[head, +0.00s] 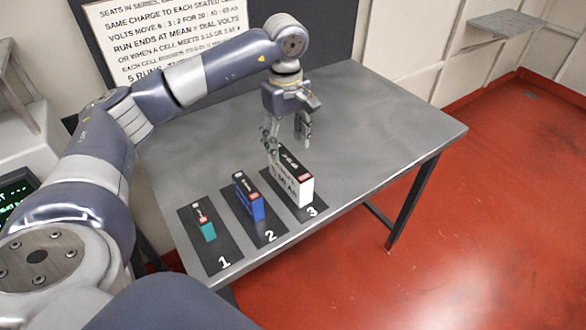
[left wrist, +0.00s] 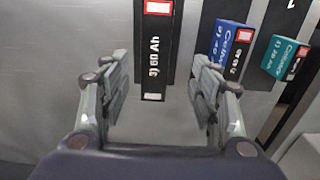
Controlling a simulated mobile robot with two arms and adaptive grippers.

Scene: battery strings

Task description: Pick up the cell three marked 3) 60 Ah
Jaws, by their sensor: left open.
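Cell three (head: 305,190), white-sided with a black top, stands on the mat marked 3 (head: 312,212). My left gripper (head: 287,138) is open and empty, pointing down above the far end of cell three. Whether the fingertips are level with the cell's top I cannot tell. My right gripper is in neither view.
A blue cell (head: 249,198) stands on mat 2 (head: 270,236), left of cell three. A smaller teal cell (head: 207,228) stands on mat 1 (head: 223,262). The grey table (head: 390,130) is clear to the right. A sign (head: 160,35) stands behind it.

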